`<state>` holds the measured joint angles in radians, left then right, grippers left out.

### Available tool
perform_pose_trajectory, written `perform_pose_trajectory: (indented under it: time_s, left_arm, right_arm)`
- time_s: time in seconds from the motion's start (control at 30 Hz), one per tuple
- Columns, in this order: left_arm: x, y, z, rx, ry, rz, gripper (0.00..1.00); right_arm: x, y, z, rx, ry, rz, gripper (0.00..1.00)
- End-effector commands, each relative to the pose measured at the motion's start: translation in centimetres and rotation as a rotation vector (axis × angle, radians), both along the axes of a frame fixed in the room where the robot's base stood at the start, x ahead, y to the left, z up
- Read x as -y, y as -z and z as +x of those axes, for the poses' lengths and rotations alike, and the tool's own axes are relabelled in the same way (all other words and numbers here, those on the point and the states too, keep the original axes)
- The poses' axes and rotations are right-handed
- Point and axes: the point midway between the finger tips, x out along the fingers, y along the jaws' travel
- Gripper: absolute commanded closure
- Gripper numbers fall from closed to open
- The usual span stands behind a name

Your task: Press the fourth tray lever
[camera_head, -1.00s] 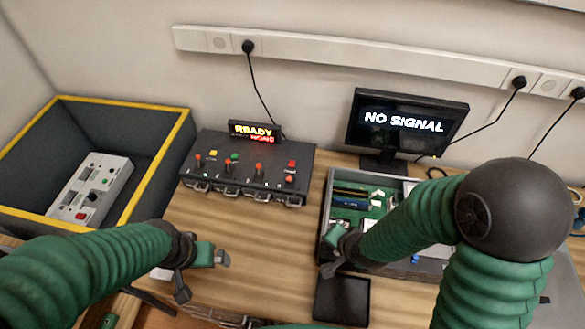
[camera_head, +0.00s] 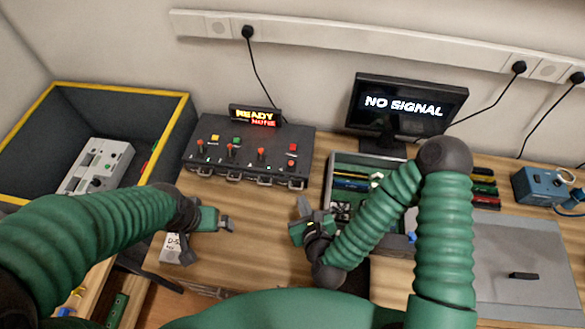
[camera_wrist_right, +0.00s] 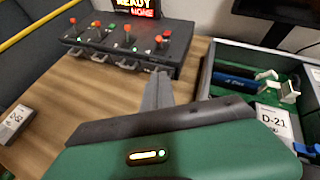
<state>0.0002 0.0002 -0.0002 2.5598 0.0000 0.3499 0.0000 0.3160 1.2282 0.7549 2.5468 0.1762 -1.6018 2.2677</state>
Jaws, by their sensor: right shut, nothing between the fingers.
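The black control box (camera_head: 225,165) stands at the back of the table with a row of red-tipped levers and metal handles along its front. The fourth lever (camera_head: 291,161) is at the right end of the row, below a red button. The box also shows in the right wrist view (camera_wrist_right: 120,58). My right gripper (camera_head: 304,208) is shut and empty, in front of the box's right end and apart from it. In the wrist view its finger (camera_wrist_right: 158,92) points towards the fourth lever (camera_wrist_right: 160,41). My left gripper (camera_head: 228,223) is over the table left of it; its jaw gap is unclear.
A sign on the box (camera_head: 255,116) reads READY. A dark bin with yellow rim (camera_head: 120,88) stands left. An open grey case with boards (camera_head: 335,165) is right of the box, before a monitor (camera_head: 405,108). Bare wood (camera_head: 255,255) lies between my grippers.

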Motion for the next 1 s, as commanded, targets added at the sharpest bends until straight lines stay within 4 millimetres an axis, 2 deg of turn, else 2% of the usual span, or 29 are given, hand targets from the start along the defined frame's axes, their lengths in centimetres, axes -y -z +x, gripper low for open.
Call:
perform_pose_trajectory:
  time_s: [0.37, 0.47, 0.7, 0.77, 1.0]
  left_arm:
    - [0.0, 0.5, 0.0, 0.0, 0.001, 0.0, 0.01]
    - [0.0, 2.0, 0.0, 0.0, 0.001, 0.0, 0.01]
    - [0.1, 7.6, -0.1, -0.001, 0.0, 0.0, 0.01]
    - [0.0, 6.4, -0.1, -0.002, 0.0, 0.0, 0.01]
    - [0.0, 6.2, 0.0, 0.0, 0.0, 0.0, 0.01]
  right_arm:
    - [0.1, 0.2, 0.2, 0.003, 0.011, 0.011, 1.0]
    - [0.0, 0.8, 0.7, 0.005, 0.013, 0.011, 1.0]
    - [-0.3, 2.3, 2.3, 0.009, 0.01, 0.009, 1.0]
    - [-0.5, 1.8, 3.4, 0.004, 0.012, 0.009, 1.0]
    - [-1.4, 4.2, 8.1, 0.002, 0.01, 0.01, 1.0]
